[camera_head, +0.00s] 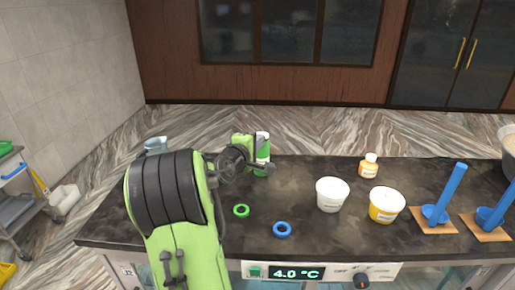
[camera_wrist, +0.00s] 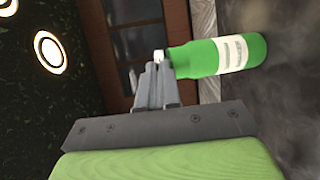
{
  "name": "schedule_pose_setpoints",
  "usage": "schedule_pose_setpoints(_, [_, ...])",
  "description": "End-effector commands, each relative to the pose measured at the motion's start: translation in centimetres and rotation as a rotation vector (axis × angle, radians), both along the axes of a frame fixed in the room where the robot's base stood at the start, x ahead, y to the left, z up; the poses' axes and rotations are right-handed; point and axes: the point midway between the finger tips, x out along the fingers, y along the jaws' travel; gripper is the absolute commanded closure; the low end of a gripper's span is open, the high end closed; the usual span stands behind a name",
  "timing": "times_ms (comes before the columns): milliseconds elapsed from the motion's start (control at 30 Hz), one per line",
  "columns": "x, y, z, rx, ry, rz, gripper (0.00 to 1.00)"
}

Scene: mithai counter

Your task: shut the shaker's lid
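The shaker (camera_head: 262,155) is a green bottle with a white label, upright on the counter behind my arm. It shows sideways in the wrist view (camera_wrist: 218,55), with a small white piece (camera_wrist: 159,56) at its top end, apparently the lid. The lid's exact angle is too small to tell. My gripper (camera_wrist: 158,70) has its fingers close together with nothing seen between them. The fingertips are beside the shaker's top end, close to the white piece; I cannot tell if they touch. In the head view my arm partly covers the shaker.
A green ring (camera_head: 241,211) and a blue ring (camera_head: 282,229) lie on the dark counter (camera_head: 320,240). To the right stand a white tub (camera_head: 332,194), a yellow tub (camera_head: 386,204), an orange-yellow bottle (camera_head: 368,166) and blue pestle-like tools (camera_head: 443,195) on wooden bases.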

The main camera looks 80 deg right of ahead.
Motion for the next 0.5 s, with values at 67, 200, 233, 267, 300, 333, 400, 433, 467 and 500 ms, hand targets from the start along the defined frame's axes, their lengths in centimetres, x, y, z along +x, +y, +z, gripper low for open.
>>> schedule_pose_setpoints(67, [0.04,0.08,-1.63,-0.036,-0.007,0.001,1.00])
schedule_pose_setpoints(200, [0.03,0.14,-2.16,-0.100,-0.022,0.001,1.00])
schedule_pose_setpoints(233, [0.00,0.14,-2.22,-0.111,-0.024,0.000,1.00])
schedule_pose_setpoints(267, [-0.03,0.14,-2.24,-0.121,-0.026,0.000,1.00])
schedule_pose_setpoints(300, [-0.04,0.16,-2.25,-0.134,-0.029,0.000,1.00])
schedule_pose_setpoints(333, [-0.03,0.17,-2.24,-0.142,-0.031,0.001,1.00])
schedule_pose_setpoints(400, [0.00,0.21,-2.18,-0.155,-0.035,0.002,1.00])
schedule_pose_setpoints(433, [0.01,0.22,-2.13,-0.160,-0.036,0.002,1.00])
schedule_pose_setpoints(467, [0.00,0.23,-2.08,-0.162,-0.037,0.002,1.00])
schedule_pose_setpoints(500, [0.01,0.24,-2.01,-0.164,-0.037,0.001,1.00])
